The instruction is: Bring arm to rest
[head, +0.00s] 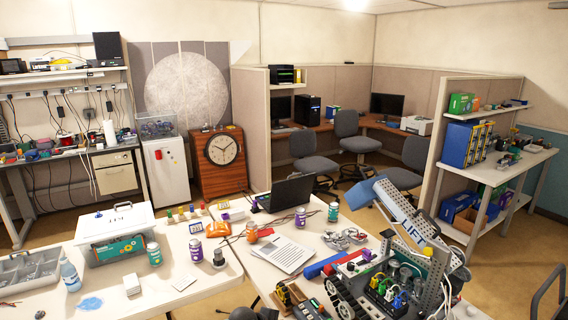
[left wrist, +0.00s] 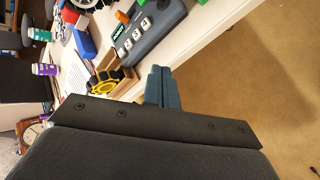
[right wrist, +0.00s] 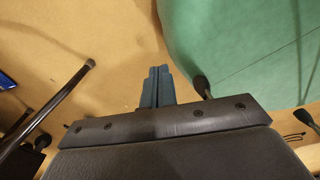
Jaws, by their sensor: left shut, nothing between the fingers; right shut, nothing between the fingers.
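My left gripper (left wrist: 159,88) shows in the left wrist view with its blue-grey fingers together and nothing between them. It is beside the edge of the white table (left wrist: 215,42), with bare floor to the right of it. My right gripper (right wrist: 157,87) shows in the right wrist view, also shut and empty, over the tan floor (right wrist: 110,30). In the head view, neither gripper can be made out clearly; a small dark shape sits at the bottom edge.
A green surface (right wrist: 245,50) and a dark tubular leg (right wrist: 60,95) flank the right gripper. The head view shows cluttered tables with a laptop (head: 287,193) and a tracked robot (head: 350,300).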

